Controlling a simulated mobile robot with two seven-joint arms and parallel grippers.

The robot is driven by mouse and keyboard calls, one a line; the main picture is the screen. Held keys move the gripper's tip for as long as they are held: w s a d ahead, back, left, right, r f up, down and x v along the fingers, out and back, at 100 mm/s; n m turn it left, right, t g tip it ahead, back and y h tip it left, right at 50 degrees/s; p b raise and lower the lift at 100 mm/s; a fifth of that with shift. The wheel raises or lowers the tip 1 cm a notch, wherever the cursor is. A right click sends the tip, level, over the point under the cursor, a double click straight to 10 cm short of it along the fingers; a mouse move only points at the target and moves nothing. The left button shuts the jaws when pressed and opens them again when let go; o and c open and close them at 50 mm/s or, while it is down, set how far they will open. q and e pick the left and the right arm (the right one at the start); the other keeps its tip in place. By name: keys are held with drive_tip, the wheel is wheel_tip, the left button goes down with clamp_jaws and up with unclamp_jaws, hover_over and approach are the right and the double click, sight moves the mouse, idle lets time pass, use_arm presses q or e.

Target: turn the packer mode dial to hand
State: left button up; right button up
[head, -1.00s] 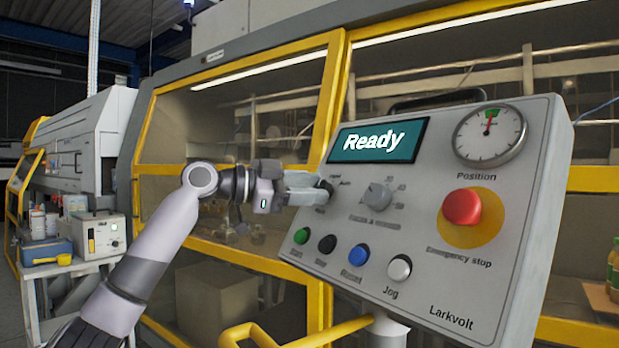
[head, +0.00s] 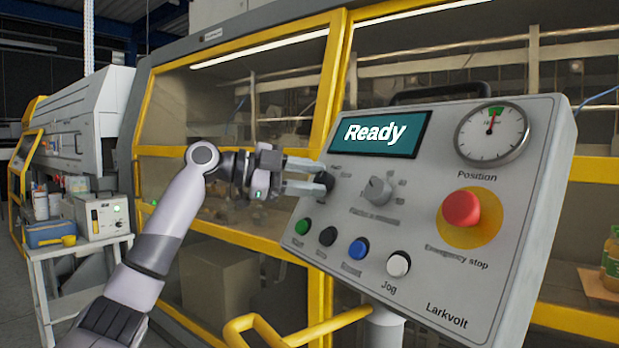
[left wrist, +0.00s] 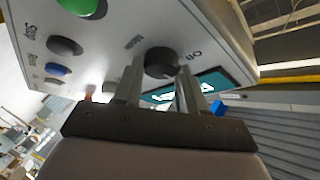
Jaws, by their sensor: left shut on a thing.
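The control panel (head: 440,286) has a teal screen (head: 378,137) that reads "Ready". The black mode dial (head: 326,184) is at the panel's left side, below the screen, partly hidden by my fingers. In the left wrist view the dial (left wrist: 160,62) is round and dark, between the fingertips. My left gripper (head: 318,177) reaches in from the left, its fingers shut on the dial; it also shows in the left wrist view (left wrist: 160,75). The small labels around the dial are too blurred to read surely in the head view. My right gripper is not in view.
A grey selector knob (head: 377,190) is right of the dial. Green (head: 302,227), black (head: 327,236), blue (head: 358,248) and white (head: 398,263) buttons run below. A red emergency stop (head: 461,209) is at the right. A yellow rail (head: 300,330) passes below the panel.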

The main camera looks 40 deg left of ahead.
use_arm(q)
drive_tip(key=o, duration=1)
drive_tip(key=shift+o, duration=0.2)
drive_tip(key=shift+a, duration=0.1)
drive_tip(key=b+v, duration=0.1)
drive_tip(key=v, duration=0.6)
drive_tip(key=shift+b, duration=0.4)
